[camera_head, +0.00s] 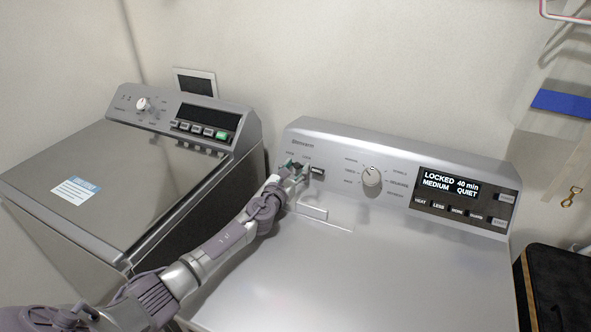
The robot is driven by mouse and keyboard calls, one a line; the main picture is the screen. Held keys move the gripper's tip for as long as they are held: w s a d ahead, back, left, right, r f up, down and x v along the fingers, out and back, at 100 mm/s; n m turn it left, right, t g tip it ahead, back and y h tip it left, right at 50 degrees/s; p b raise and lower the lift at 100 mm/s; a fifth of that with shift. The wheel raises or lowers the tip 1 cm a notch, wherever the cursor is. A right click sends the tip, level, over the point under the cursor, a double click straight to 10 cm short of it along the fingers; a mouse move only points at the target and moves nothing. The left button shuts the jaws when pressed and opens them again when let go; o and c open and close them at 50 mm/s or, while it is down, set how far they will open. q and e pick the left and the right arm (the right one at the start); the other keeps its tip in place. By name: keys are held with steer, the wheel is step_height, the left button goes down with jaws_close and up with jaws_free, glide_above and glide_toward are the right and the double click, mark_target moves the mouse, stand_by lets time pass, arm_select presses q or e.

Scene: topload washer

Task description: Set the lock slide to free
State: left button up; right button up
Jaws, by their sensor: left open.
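The grey washer on the right has a control panel (333,150) along its back edge. A small dark slide knob (317,171) sits at the left end of the panel; the tiny labels above it are too small to read. The panel's display (452,189) reads LOCKED, 40 min, MEDIUM, QUIET. My left gripper (296,169) is open at the left end of the panel, just left of the slide knob. I cannot tell whether its fingers touch the panel or the knob. The gripper hides part of the panel there. My right gripper is out of view.
A round dial (372,176) is right of the slide, with several buttons under the display. A second machine (95,195) stands at left, with its own panel. The washer's wide top (370,265) is bare. A dark box (560,285) is at lower right.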

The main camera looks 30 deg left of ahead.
arm_select(q)
jaws_close()
stand_by(0.3)
steer(key=a+b, duration=0.1)
steer(key=a, duration=0.2)
steer(key=shift+s+f, duration=0.1)
steer(key=shift+a, duration=0.3)
jaws_free()
steer(key=shift+a, duration=0.1)
